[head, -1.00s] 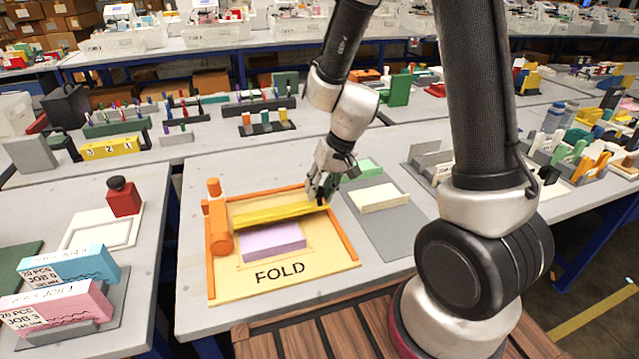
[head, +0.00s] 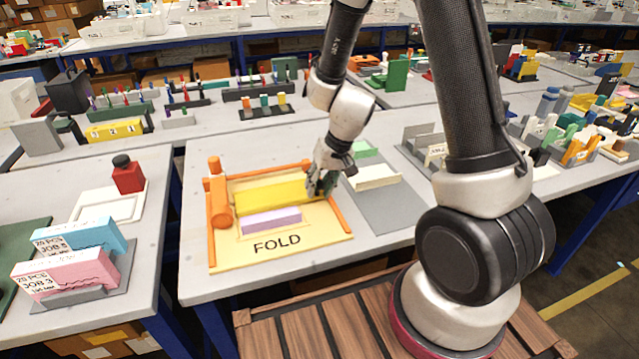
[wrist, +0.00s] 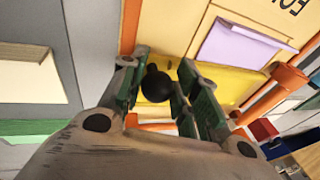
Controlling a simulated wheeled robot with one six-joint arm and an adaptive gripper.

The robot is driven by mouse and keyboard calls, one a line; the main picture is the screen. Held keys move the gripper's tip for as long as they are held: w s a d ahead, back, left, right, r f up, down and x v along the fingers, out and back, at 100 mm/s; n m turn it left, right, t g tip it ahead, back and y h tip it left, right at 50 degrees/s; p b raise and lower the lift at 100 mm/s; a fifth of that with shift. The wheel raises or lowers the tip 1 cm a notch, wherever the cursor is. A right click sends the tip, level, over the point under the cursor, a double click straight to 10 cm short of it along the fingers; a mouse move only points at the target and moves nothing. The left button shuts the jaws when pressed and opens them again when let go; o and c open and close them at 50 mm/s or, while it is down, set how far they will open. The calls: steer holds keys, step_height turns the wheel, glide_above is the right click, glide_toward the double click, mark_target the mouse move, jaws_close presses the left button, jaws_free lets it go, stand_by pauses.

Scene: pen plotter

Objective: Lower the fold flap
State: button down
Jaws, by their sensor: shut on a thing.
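The yellow fold flap (head: 268,195) belongs to the orange-framed board marked FOLD (head: 325,232). My gripper (head: 320,185) is at the flap's right end. In the wrist view, its green-padded fingers (wrist: 157,90) are closed around a round black knob (wrist: 155,84) beside the yellow flap (wrist: 212,85). The knob is hidden behind the fingers in the head view. The lilac stack also shows in the wrist view (wrist: 238,46).
An orange roller post (head: 220,203) stands at the board's left. A grey mat (head: 385,208) with a cream pad (head: 376,178) lies to the right. A red stamp (head: 128,176) and pink and blue card stacks are on the left table.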

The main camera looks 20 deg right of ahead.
steer(key=shift+s+f, duration=0.2)
steer(key=shift+s, duration=0.1)
steer(key=c, duration=1.1)
jaws_free()
steer(key=shift+d, duration=0.1)
steer(key=shift+w, duration=0.15)
steer(key=shift+r, duration=0.1)
steer(key=v, duration=1.2)
